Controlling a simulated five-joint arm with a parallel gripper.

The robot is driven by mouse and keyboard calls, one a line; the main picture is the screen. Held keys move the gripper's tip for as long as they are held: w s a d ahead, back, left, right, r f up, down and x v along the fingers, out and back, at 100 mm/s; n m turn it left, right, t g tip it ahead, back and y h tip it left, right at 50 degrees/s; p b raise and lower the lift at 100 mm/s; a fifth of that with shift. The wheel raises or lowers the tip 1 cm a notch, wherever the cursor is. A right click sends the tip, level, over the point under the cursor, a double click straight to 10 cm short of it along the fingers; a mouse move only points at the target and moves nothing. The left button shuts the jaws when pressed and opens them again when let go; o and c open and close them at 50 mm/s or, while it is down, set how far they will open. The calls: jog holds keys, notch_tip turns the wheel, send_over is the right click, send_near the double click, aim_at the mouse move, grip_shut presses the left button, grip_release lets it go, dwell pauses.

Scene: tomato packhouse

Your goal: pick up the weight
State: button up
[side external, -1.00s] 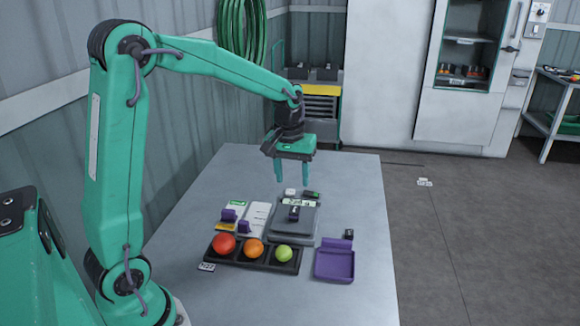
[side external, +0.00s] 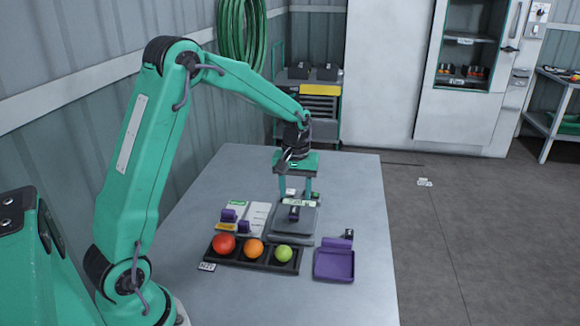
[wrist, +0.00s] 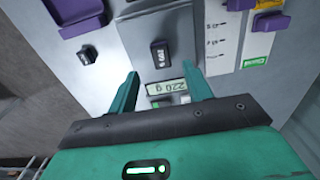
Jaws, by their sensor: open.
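A small dark weight (side external: 294,213) sits on the grey plate of the scale (side external: 280,238). In the wrist view the weight (wrist: 160,53) shows pale marking on its top, just beyond my fingertips, and the scale's display (wrist: 167,88) reads about 220 g. My gripper (side external: 295,194) points down over the back of the scale, behind the weight. In the wrist view my gripper (wrist: 161,75) is open, its fingers spread on either side of the display, with nothing between them. A second small dark block (wrist: 86,55) lies off the scale, by the purple tray.
The purple tray (side external: 334,264) stands front right. A black holder (side external: 267,262) with red, orange and green tomatoes stands in front of the scale. A white card (side external: 257,216) and purple pieces (side external: 228,215) lie left of the scale. The table's back and left are clear.

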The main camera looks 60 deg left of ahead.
aim_at(294, 210)
jog(key=shift+s+f, duration=0.15)
jog(key=shift+f, duration=2.55)
